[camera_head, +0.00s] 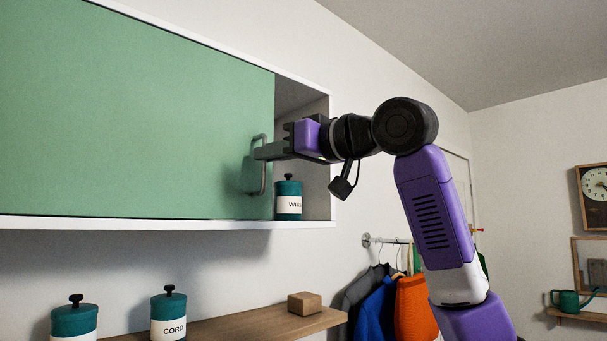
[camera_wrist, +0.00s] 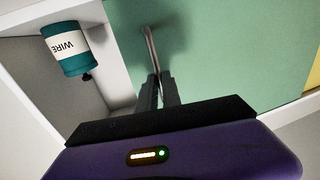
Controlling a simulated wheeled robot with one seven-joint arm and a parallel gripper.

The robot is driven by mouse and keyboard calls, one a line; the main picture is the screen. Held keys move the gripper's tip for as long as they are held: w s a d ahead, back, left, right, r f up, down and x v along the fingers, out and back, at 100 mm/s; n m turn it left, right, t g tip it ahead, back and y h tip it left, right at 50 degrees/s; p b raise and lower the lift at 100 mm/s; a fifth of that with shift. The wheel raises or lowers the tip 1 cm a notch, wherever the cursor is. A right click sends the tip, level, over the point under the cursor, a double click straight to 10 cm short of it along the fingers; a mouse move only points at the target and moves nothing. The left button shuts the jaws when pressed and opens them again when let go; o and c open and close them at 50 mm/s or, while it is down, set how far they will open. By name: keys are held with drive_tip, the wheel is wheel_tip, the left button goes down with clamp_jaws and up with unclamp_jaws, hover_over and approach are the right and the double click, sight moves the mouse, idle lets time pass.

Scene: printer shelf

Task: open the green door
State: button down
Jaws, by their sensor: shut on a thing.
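The green door (camera_head: 130,115) is a flat sliding-looking panel on a white wall cabinet, and it fills most of the wrist view's upper right (camera_wrist: 230,50). A grey bar handle (camera_head: 263,180) stands upright near its right edge; it also shows in the wrist view (camera_wrist: 151,45). My gripper (camera_head: 258,152) reaches in from the right, its fingers shut on the handle at its upper part. In the wrist view the fingers (camera_wrist: 157,85) close around the bar. To the right of the door's edge a narrow part of the cabinet interior is uncovered.
A teal jar labelled WIRE (camera_head: 288,200) stands inside the uncovered part, close to the door's right edge; the wrist view shows it too (camera_wrist: 68,48). Below, a wooden shelf (camera_head: 235,325) bears a brown block (camera_head: 304,304). A CORD jar (camera_head: 169,315) stands at lower left. Coats (camera_head: 375,300) hang right.

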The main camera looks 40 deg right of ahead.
drive_tip(key=a, duration=0.8)
drive_tip(key=a+b, duration=0.1)
drive_tip(key=a, duration=0.3)
drive_tip(key=shift+s+a, duration=0.25)
drive_tip(key=c, duration=1.5)
unclamp_jaws()
drive_tip(key=b, duration=0.3)
approach(187, 147)
drive_tip(key=v, duration=0.3)
drive_tip(key=shift+r, duration=0.1)
